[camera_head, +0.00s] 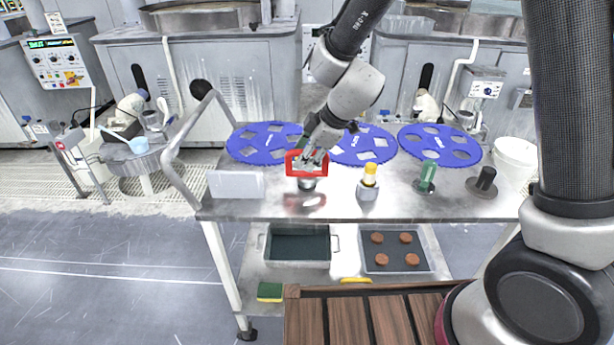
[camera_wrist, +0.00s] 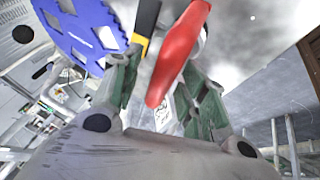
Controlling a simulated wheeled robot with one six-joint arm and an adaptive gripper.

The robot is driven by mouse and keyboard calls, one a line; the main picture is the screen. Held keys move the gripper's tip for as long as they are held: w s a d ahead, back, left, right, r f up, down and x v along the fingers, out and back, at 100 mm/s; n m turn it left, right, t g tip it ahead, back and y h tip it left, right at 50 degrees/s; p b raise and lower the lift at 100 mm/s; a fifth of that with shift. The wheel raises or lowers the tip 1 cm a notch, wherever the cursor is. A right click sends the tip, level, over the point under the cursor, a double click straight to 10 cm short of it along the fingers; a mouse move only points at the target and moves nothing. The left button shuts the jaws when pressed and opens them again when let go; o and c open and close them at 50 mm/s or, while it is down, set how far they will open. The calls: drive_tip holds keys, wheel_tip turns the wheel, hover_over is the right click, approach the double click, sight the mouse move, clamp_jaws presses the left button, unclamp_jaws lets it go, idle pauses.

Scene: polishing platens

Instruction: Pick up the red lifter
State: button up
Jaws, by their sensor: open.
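The red lifter (camera_head: 293,168) stands on the steel cart top near its left front, with a red frame-like handle above a small grey base. My gripper (camera_head: 311,158) reaches down from above and overlaps the handle in the head view, hiding part of it. In the wrist view, the red handle (camera_wrist: 178,52) shows large between the two green-grey fingers of my gripper (camera_wrist: 163,75). The fingers are spread, with visible space beside the red part. I cannot tell whether either finger touches it.
Blue perforated discs (camera_head: 265,142) lie behind the lifter on the cart (camera_head: 330,208). A white block (camera_head: 236,184) stands to its left. A yellow-capped bottle (camera_head: 368,183), a green-handled tool (camera_head: 427,177) and a black-knobbed piece (camera_head: 484,182) stand to its right. A white bucket (camera_head: 513,163) is at far right.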

drive_tip(key=shift+c, duration=0.2)
clamp_jaws()
